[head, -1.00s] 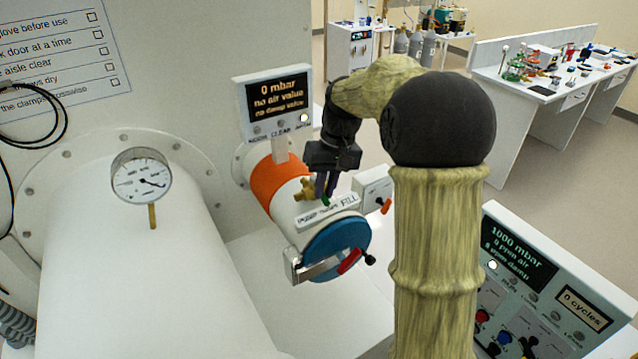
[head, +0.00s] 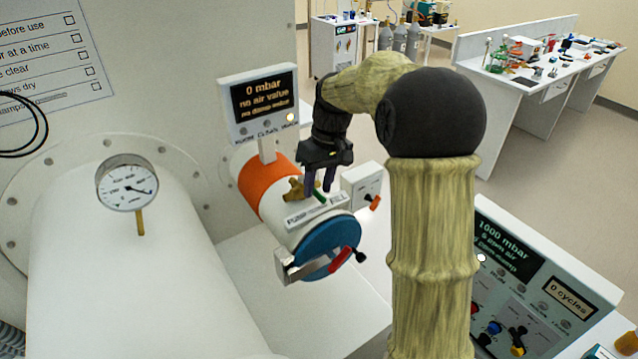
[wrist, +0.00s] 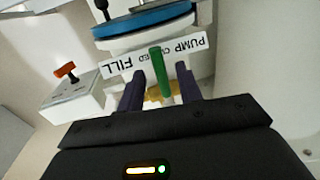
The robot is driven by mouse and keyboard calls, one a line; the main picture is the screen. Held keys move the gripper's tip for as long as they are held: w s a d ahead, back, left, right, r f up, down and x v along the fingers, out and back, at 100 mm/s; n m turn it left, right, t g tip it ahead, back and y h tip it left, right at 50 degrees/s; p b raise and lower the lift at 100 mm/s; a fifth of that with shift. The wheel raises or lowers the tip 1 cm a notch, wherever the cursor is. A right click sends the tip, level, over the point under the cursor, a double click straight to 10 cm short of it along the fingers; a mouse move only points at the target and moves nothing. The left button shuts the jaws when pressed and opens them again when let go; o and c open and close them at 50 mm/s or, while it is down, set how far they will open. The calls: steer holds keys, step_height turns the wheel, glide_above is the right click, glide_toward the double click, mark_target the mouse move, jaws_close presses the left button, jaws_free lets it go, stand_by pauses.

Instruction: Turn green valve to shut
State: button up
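The green valve lever (wrist: 160,72) sits on a brass valve body (wrist: 158,95) on the white cylinder. In the head view the lever (head: 320,197) shows just below my fingertips. My gripper (wrist: 160,88) has its two dark purple fingers on either side of the lever, with a gap on both sides. In the head view my gripper (head: 319,188) points down at the valve from above. A white label (wrist: 192,46) reads PUMP and FILL at its ends. The lever stands in front of its middle word and partly hides it.
A blue round door (head: 330,245) with a red-handled clamp (head: 341,259) closes the cylinder's near end. A white box with an orange lever (head: 375,202) stands close on the right. A display (head: 262,100) reading 0 mbar rises behind the valve.

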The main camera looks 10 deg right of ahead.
steer(key=w+d+r+b, duration=0.1)
steer(key=d+r, duration=0.2)
steer(key=r, duration=1.4)
steer(key=shift+w, duration=0.1)
stand_by(0.4)
steer(key=s+f+m+t+b, duration=0.1)
steer(key=s+f, duration=0.5)
steer(key=f, duration=0.4)
steer(key=s+f+m+t+h+b, duration=0.1)
steer(key=s+f+m+b, duration=0.1)
steer(key=s+f, duration=0.5)
steer(key=s+f+m+t+h+b, duration=0.1)
steer(key=s+f, duration=0.6)
steer(key=f, duration=0.7)
steer(key=shift+a+f+b, duration=0.2)
steer(key=shift+f+b, duration=0.1)
steer(key=shift+b, duration=0.25)
steer(key=shift+s, duration=0.1)
